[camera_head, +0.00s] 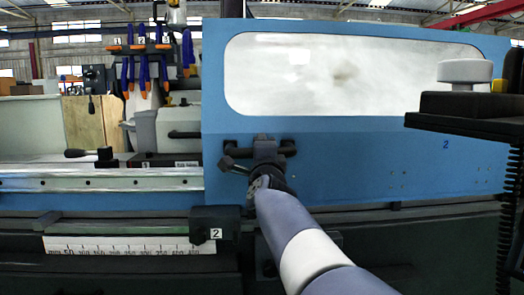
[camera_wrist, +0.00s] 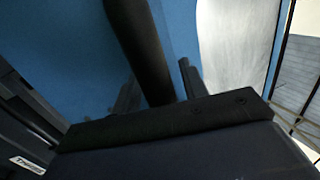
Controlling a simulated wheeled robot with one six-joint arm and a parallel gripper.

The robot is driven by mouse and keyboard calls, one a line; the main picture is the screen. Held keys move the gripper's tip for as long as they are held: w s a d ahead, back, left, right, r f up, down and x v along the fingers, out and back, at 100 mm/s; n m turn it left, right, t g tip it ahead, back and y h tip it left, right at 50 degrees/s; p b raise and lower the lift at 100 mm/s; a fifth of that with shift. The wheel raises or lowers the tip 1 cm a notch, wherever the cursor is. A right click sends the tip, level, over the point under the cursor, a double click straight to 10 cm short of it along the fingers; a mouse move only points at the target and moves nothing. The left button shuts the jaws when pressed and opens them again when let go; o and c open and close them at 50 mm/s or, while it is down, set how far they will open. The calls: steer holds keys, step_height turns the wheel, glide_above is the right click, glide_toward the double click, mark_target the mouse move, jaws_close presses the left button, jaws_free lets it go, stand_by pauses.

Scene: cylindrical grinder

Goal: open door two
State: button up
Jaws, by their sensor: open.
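Door two (camera_head: 360,160) is a large blue panel with a wide window and a small "2" at its lower right. It stands across the right part of the machine in the head view. A dark bar handle (camera_head: 289,150) sits near its lower left corner. My gripper (camera_head: 264,146) is open at the handle, its jaws in front of the bar's middle. In the wrist view the handle (camera_wrist: 143,45) runs down between the two finger shapes. Whether the fingers touch it I cannot tell. My gripper hides the handle's middle.
A ruler scale (camera_head: 130,244) and a dark block (camera_head: 213,222) labelled 2 lie at the lower left. A metal rail (camera_head: 100,184) runs left of the door. Orange and blue tools (camera_head: 140,60) hang at the upper left. The bay left of the door is open.

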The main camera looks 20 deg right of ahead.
steer(key=p+v, duration=0.1)
steer(key=v, duration=0.9)
steer(key=shift+s+a+f, duration=0.1)
steer(key=shift+s, duration=0.3)
steer(key=shift+w, duration=0.1)
steer(key=b+x, duration=0.1)
steer(key=x, duration=0.9)
steer(key=shift+w, duration=0.3)
